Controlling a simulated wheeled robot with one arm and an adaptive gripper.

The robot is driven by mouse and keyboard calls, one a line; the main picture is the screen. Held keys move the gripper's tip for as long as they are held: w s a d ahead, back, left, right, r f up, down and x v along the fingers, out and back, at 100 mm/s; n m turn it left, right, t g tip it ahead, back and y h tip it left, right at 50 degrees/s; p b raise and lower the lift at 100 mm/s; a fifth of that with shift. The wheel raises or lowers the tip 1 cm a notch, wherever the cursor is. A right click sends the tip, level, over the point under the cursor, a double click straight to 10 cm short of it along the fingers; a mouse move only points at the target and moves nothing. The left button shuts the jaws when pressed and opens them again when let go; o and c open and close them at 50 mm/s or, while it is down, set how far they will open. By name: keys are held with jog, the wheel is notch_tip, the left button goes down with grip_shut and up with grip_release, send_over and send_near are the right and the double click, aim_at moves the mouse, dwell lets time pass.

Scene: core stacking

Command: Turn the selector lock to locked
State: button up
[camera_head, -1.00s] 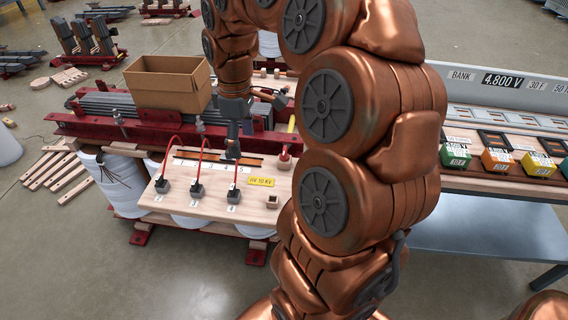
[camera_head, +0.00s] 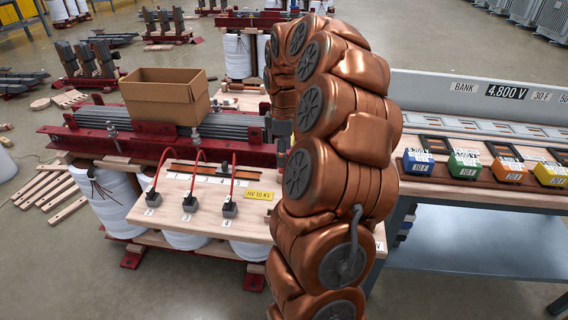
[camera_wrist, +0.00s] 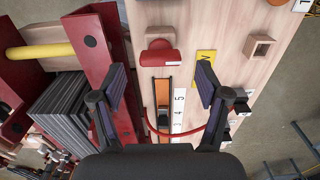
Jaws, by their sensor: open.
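The selector lock, a red knob (camera_wrist: 160,56) on a wooden panel, shows in the wrist view at the end of a slotted selector track (camera_wrist: 162,92). In the head view my arm hides it. A dark selector slider (camera_wrist: 163,119) sits in the track beside a white number strip (camera_wrist: 179,108). The track also shows in the head view (camera_head: 190,171). My gripper (camera_wrist: 162,84) is open and empty, with its fingers spread to either side of the track. The knob lies beyond the fingertips, and I see no contact. In the head view my gripper is mostly hidden by my arm.
Red cables (camera_head: 157,171) arch over plugs on the panel (camera_head: 175,187). A yellow label (camera_wrist: 205,64) and a square wooden socket (camera_wrist: 259,47) lie right of the knob. A red beam (camera_wrist: 108,52) runs along the left. A cardboard box (camera_head: 160,98) stands behind the panel.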

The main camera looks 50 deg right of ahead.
jog(key=shift+f, duration=1.85)
jog(key=shift+c, duration=0.3)
jog(key=c, duration=1.1)
